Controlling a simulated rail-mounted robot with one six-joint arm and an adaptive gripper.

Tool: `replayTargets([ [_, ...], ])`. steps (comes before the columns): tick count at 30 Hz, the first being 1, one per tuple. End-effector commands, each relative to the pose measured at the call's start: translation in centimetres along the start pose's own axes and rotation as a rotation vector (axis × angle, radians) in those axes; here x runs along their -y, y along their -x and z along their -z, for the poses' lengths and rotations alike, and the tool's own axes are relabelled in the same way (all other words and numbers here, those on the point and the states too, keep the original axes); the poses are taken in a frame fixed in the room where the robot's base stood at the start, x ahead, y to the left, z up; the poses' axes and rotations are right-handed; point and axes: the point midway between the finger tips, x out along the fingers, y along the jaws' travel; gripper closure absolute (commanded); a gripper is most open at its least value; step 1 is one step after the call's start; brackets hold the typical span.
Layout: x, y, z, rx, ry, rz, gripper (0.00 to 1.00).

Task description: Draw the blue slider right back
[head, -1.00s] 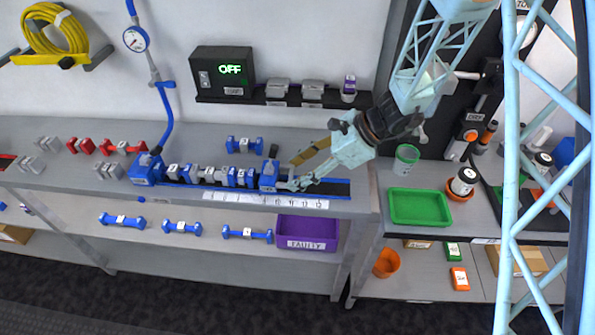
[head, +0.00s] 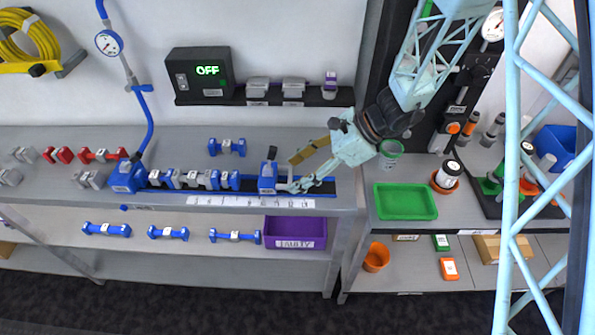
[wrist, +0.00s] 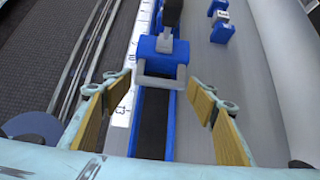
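The blue slider (head: 267,179) sits on the blue-edged track, with a black knob on top and a grey loop handle on its right side. A clear gap of track lies between it and the row of grey and blue weights to its left. My gripper (head: 296,186) is just right of the slider, over the track. In the wrist view the slider (wrist: 163,48) is straight ahead, and its grey handle (wrist: 160,80) lies between my two spread fingers (wrist: 160,85).
A blue end block (head: 127,177) closes the track's left end. A numbered strip (head: 250,202) runs along the front edge. A blue dumbbell (head: 227,147) lies behind the track. A purple bin (head: 295,232) is below, and a green tray (head: 405,201) stands right.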

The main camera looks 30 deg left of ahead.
Motion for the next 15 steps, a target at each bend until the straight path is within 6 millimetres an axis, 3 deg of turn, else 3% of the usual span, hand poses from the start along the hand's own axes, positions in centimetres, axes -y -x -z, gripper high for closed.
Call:
replayTargets([
  [3, -0.01, 0.0, 0.0, 0.0, 0.0, 0.0, 0.38],
  [15, 0.0, 0.25, -0.03, 0.001, 0.0, 0.0, 0.38],
])
